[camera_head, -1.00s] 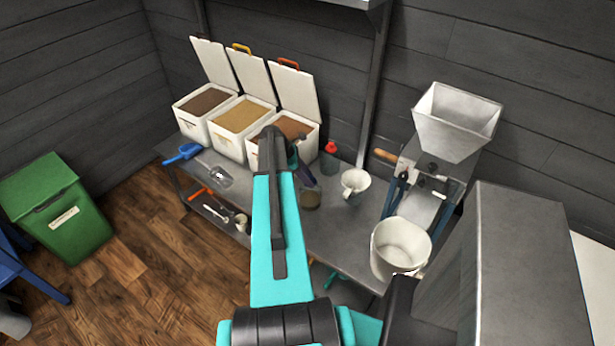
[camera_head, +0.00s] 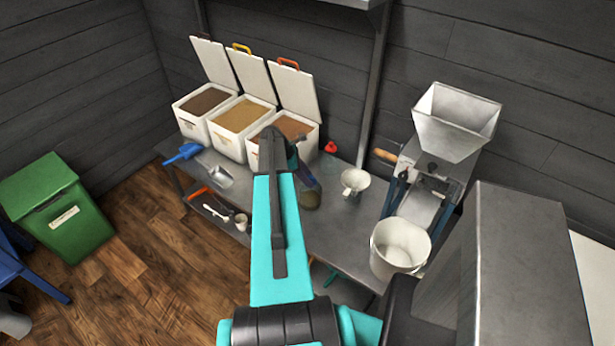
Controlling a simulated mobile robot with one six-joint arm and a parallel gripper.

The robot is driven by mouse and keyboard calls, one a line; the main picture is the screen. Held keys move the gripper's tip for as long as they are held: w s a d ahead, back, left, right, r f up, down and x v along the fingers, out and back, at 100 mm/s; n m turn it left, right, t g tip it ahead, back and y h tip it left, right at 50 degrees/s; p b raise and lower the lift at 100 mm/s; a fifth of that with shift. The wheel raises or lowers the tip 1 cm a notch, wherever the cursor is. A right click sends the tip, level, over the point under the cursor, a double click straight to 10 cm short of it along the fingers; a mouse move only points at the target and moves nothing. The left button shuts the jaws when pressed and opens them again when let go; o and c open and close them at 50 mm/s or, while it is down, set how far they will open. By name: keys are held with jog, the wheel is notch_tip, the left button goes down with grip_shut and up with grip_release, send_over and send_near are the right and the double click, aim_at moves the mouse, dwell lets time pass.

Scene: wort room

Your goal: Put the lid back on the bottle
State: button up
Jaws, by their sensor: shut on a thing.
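A brownish, see-through bottle (camera_head: 311,201) stands on the metal table behind my forearm, its top covered by my gripper. My gripper (camera_head: 309,184) is seen from behind, dark and small, right at the bottle's top. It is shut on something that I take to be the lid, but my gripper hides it. I cannot tell whether the lid touches the bottle's mouth. A clear vessel with a red top (camera_head: 331,147) stands behind, to the right of the bottle.
Three open white grain bins (camera_head: 240,119) stand behind on the left. A white jug (camera_head: 354,183) is right of the bottle, with a mill (camera_head: 452,128) and a white bucket (camera_head: 400,245) farther right. A scoop (camera_head: 219,180) lies left on the table (camera_head: 325,235).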

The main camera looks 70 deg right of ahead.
dwell(0.4)
jog(key=o, duration=1.6)
jog(key=shift+r, duration=0.1)
jog(key=shift+r+p, duration=2.1)
jog(key=shift+r, duration=1.3)
jog(key=shift+c, duration=0.3)
grip_shut()
jog(key=shift+f+b, duration=0.85)
jog(key=shift+f, duration=1.15)
jog(key=shift+r, duration=0.15)
